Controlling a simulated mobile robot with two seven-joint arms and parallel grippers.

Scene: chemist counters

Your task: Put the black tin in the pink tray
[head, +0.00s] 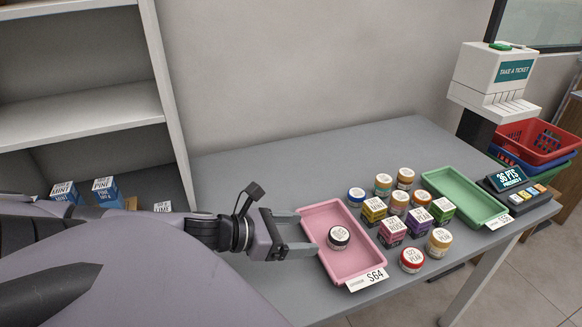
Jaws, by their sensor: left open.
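The black tin (339,237), a small round tin with a pale lid label, sits inside the pink tray (321,211) on the grey counter. It stands upright around the tray's middle. My left gripper (309,232) reaches in from the left, its fingertips over the tray's left rim. Its jaws are open, with nothing between them, and the tin is just to the right of the fingertips, apart from them. My right gripper is not in view.
Several tins and small boxes (391,232) stand right of the pink tray. Beyond them are an empty green tray (464,196), a keypad device (515,190) and a ticket dispenser (495,80). A shelf unit (80,114) stands at left. The counter's back (300,165) is clear.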

